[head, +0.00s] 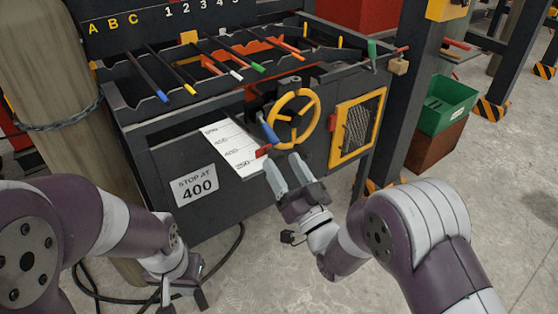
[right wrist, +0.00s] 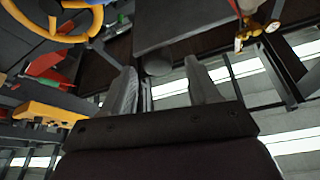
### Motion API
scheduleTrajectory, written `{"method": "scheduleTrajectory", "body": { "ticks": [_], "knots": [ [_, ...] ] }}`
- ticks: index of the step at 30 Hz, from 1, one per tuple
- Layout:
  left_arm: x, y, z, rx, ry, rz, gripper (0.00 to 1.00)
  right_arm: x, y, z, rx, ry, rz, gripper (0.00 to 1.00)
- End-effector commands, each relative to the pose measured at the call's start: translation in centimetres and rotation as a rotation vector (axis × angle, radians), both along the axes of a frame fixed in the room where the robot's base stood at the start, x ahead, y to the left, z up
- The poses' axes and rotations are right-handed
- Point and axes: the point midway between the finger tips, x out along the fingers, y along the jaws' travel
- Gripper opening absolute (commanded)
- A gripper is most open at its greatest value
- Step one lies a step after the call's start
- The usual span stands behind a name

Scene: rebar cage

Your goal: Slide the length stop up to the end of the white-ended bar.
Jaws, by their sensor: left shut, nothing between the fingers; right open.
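The white-ended bar (head: 236,75) lies among several colour-ended bars in the notched rack on top of the machine. A small red block (head: 263,151), which looks like the length stop, sits at the right edge of the white printed scale, near its lowest marking. My right gripper (head: 283,164) is open, just below and right of that block, with no visible contact. In the right wrist view its two fingers (right wrist: 160,88) are apart, with nothing held between them. My left gripper (head: 197,286) is low at the front, away from the machine, shut and empty.
A yellow handwheel (head: 296,118) and a blue handle (head: 268,131) are close above my right gripper. A yellow-framed mesh panel (head: 357,130) is to the right. A sign (head: 196,184) reads "STOP AT 400". A green bin (head: 447,104) stands far right. A cable lies on the open floor.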

Motion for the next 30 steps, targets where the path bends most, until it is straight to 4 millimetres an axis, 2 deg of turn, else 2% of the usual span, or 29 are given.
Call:
{"method": "scheduleTrajectory", "body": {
  "ticks": [3,6,14,18,19,20,25,30],
  "knots": [
    [0.0,0.0,0.0,0.0,0.0,0.0,0.0,1.4,0.8,0.6,0.0,0.0,0.001,0.6],
    [0.0,0.0,-0.1,0.0,0.0,0.0,0.0,1.9,1.1,0.8,-0.001,0.002,0.001,0.6],
    [0.0,0.0,-0.1,0.0,0.0,0.0,0.0,2.1,1.2,0.9,-0.001,0.002,0.0,0.6],
    [0.0,0.0,-0.1,0.0,0.0,0.0,0.0,2.1,1.2,0.9,-0.002,0.002,-0.001,0.15],
    [0.0,0.0,-0.1,0.0,0.0,0.0,0.0,2.1,1.2,0.9,-0.002,0.002,-0.001,0.05],
    [0.0,0.0,-0.1,0.0,0.0,0.0,0.0,2.1,1.2,0.9,-0.002,0.002,-0.001,0.0],
    [0.0,0.0,-0.9,0.0,0.0,0.0,0.0,1.8,1.0,0.6,-0.001,0.0,0.0,0.0],
    [0.0,0.0,-0.6,0.0,0.0,0.0,0.0,1.8,1.0,1.0,0.0,-0.001,-0.001,0.0]
  ]
}}
